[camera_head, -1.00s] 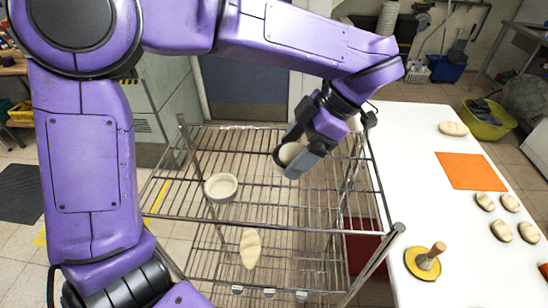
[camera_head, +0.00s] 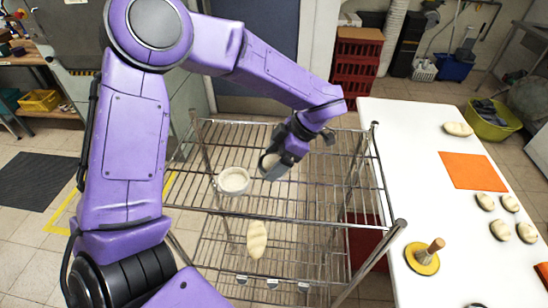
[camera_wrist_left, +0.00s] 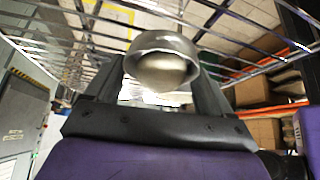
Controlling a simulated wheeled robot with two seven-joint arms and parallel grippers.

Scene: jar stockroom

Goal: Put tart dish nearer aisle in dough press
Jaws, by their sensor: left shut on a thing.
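My left gripper (camera_head: 280,170) is shut on a small pale tart dish (camera_head: 268,161) over the wire rack's upper shelf. In the left wrist view the held dish (camera_wrist_left: 162,62) shows as a round grey bowl with pale contents between the fingers (camera_wrist_left: 160,85). A second tart dish (camera_head: 233,180), round and cream, stands on the upper shelf just left of the gripper. I cannot tell how much space separates the held dish from the shelf. A yellow disc with a wooden knob (camera_head: 422,258) sits on the white table; I cannot tell whether it is the dough press. My right gripper is out of view.
The wire rack (camera_head: 310,222) has a long dough piece (camera_head: 257,238) lower down. The white table (camera_head: 405,180) at the right holds an orange mat (camera_head: 473,171) and several dough pieces. Red crates (camera_head: 358,62) stand behind. A rack post (camera_head: 378,165) rises beside the table.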

